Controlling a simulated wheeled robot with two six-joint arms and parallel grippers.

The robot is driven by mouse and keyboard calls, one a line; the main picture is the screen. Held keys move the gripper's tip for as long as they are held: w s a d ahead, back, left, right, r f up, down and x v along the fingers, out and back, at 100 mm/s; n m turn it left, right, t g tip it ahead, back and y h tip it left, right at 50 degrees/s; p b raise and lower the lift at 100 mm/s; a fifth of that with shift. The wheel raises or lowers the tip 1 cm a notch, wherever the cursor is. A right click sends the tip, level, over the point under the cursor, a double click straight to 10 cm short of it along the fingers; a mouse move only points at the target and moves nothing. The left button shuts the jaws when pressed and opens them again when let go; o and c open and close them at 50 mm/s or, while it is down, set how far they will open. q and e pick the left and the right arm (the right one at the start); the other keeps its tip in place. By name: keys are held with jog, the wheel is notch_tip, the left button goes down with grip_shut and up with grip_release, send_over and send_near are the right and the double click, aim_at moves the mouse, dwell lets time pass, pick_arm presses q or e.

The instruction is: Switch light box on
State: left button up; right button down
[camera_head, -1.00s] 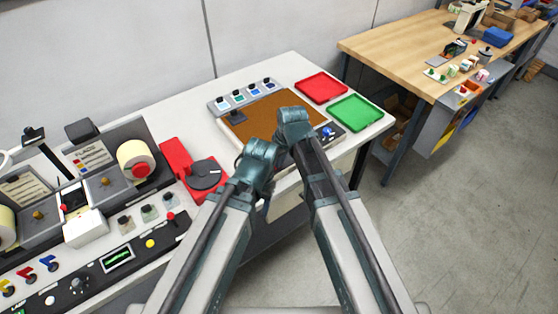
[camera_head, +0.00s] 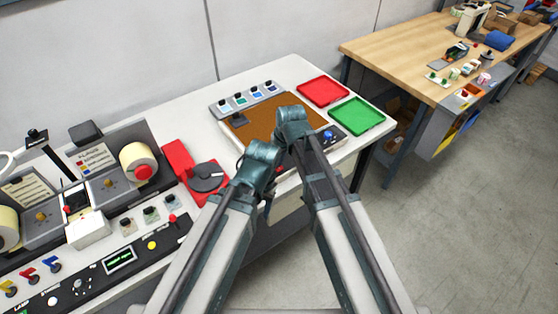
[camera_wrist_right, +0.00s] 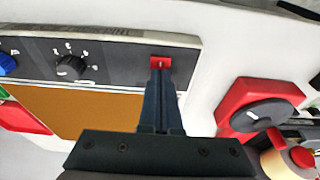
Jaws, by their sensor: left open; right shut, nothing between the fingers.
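The light box has a flat brown panel (camera_head: 262,117) and a dark control strip, seen at the back of the bench. In the right wrist view, its brown panel (camera_wrist_right: 85,110) lies beside the strip, which carries a red switch (camera_wrist_right: 160,62), a black dial (camera_wrist_right: 71,67) and a blue knob (camera_wrist_right: 7,64). My right gripper (camera_wrist_right: 159,78) is shut and empty, its tips at the red switch; I cannot tell whether they touch it. In the head view the right gripper is hidden by the arms. My left gripper (camera_head: 267,196) is open and empty at the bench's front edge.
A red tray (camera_head: 323,91) and a green tray (camera_head: 357,116) lie right of the light box. A red device with a dark disc (camera_head: 206,177) sits to its left, also in the wrist view (camera_wrist_right: 262,108). The rewinder (camera_head: 105,185) fills the bench's left end.

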aim_at(280, 169)
jog(key=shift+p+v, duration=0.8)
jog(key=p+v, duration=0.3)
jog(key=shift+w+a+r, duration=0.15)
jog(key=shift+w+r, duration=0.05)
jog(key=shift+w, duration=0.05)
jog(key=s+d+r+p, duration=0.2)
jog(key=s+r+p, duration=0.1)
jog(key=r+p, duration=0.5)
jog(key=shift+s+d, duration=0.35)
jog(key=s+d+f+m+g+h+b, duration=0.2)
jog(key=s+d+f+m+b, duration=0.1)
jog(key=s+f+b, duration=0.7)
jog(key=s+f, duration=0.1)
jog(key=s, duration=0.2)
jog(key=shift+d+h, duration=0.3)
jog(key=shift+h, duration=0.1)
